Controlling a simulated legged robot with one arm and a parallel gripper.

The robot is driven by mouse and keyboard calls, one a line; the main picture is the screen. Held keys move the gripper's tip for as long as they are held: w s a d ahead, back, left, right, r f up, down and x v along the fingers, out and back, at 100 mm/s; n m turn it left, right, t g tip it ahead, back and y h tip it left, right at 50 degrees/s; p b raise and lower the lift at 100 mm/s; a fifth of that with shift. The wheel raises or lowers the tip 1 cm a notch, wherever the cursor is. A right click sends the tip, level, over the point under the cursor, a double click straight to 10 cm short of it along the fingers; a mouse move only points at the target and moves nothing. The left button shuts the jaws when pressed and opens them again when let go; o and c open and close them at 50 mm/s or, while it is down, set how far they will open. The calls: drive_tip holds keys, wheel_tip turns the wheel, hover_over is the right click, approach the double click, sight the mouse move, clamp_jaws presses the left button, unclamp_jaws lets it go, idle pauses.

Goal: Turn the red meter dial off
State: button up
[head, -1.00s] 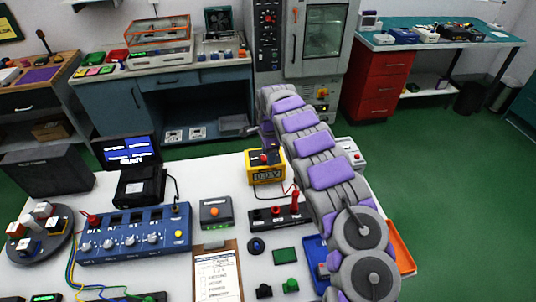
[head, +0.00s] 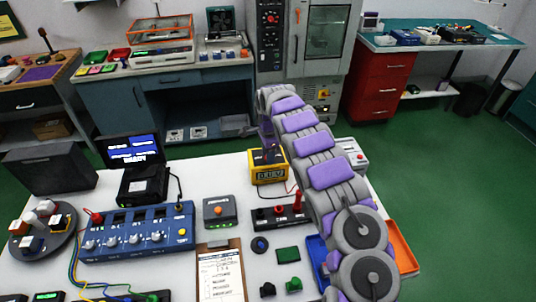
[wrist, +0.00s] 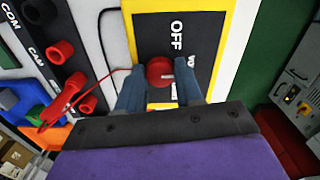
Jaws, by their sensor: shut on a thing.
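The yellow meter (head: 268,175) stands on the white table in the head view, with a small lit display on its front. In the wrist view its black top face (wrist: 205,40) carries a printed OFF label and a second label, partly cut off. The red dial (wrist: 160,72) sits on that face, with a pale mark pointing right, towards the second label rather than OFF. My gripper (wrist: 160,88) is shut on the red dial, one blue-grey finger on each side. In the head view my gripper and arm partly hide the meter's top.
A black terminal strip (head: 270,218) with red sockets and a red lead stands in front of the meter. A grey box with an orange button (head: 219,211) stands to its left. Blue and orange trays (head: 403,250) lie at the right edge of the table.

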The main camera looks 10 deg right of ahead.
drive_tip(key=shift+r+n+p, duration=0.15)
drive_tip(key=shift+n+p, duration=0.85)
drive_tip(key=n+p, duration=0.2)
drive_tip(key=n, duration=0.1)
drive_tip(key=shift+r, duration=0.1)
drive_tip(key=n+p, duration=0.2)
drive_tip(key=n, duration=0.1)
drive_tip(key=shift+w+n, duration=0.1)
drive_tip(key=shift+n, duration=0.3)
drive_tip(key=shift+n+p, duration=0.8)
drive_tip(key=shift+n, duration=0.7)
drive_tip(key=o, duration=1)
drive_tip(key=shift+f, duration=0.25)
drive_tip(key=shift+o, duration=0.2)
